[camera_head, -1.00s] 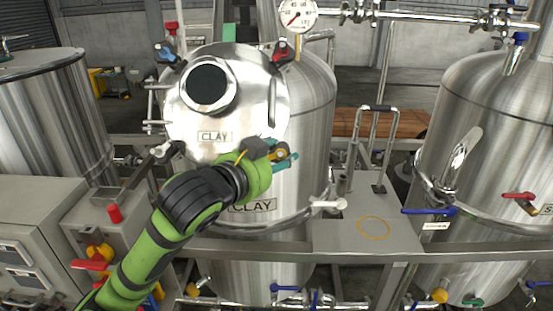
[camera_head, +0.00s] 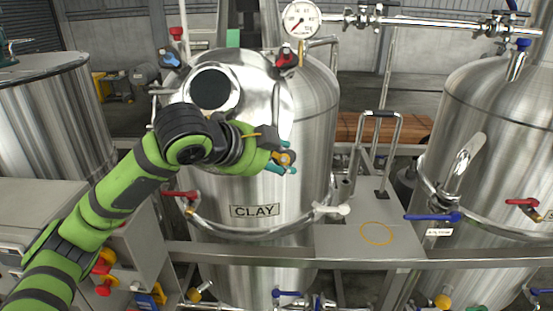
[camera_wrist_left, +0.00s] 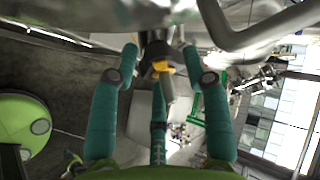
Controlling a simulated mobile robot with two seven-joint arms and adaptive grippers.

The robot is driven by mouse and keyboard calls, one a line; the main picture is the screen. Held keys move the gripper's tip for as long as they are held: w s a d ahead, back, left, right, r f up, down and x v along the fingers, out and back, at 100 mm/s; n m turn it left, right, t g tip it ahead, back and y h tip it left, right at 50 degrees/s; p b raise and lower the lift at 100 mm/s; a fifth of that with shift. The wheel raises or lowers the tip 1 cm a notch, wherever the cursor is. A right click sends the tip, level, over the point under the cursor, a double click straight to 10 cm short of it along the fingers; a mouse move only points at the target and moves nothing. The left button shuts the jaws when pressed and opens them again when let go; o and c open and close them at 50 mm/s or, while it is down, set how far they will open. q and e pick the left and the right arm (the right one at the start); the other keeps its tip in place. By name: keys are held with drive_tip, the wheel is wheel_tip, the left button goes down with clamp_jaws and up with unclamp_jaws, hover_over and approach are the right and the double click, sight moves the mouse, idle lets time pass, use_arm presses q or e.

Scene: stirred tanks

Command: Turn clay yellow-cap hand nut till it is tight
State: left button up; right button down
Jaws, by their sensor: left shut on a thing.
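The clay tank (camera_head: 310,120) stands in the middle with a CLAY plate (camera_head: 254,211) on its front. Its round steel lid (camera_head: 262,85) is on top, partly covered by my left arm. My left gripper (camera_head: 284,161) is at the lid's lower right edge, its teal fingers closed around the clay yellow-cap hand nut (camera_head: 286,158). In the left wrist view the nut's yellow part (camera_wrist_left: 162,66) sits between the teal fingers, under the steel rim. How tight the nut is cannot be told.
A blue-cap nut (camera_head: 169,55) and a red-cap nut (camera_head: 287,57) sit at the lid's upper edge, near a gauge (camera_head: 301,20). A white handle (camera_head: 332,209) and a steel frame (camera_head: 378,150) are to the right. Another tank (camera_head: 480,120) stands farther right.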

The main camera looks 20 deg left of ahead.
use_arm(q)
drive_tip(key=shift+w+a+r, duration=0.1)
drive_tip(key=shift+r, duration=0.15)
idle(0.3)
drive_tip(key=o, duration=1.1)
drive_tip(key=shift+c, duration=0.2)
drive_tip(key=shift+o, duration=0.2)
drive_tip(key=shift+f, duration=0.1)
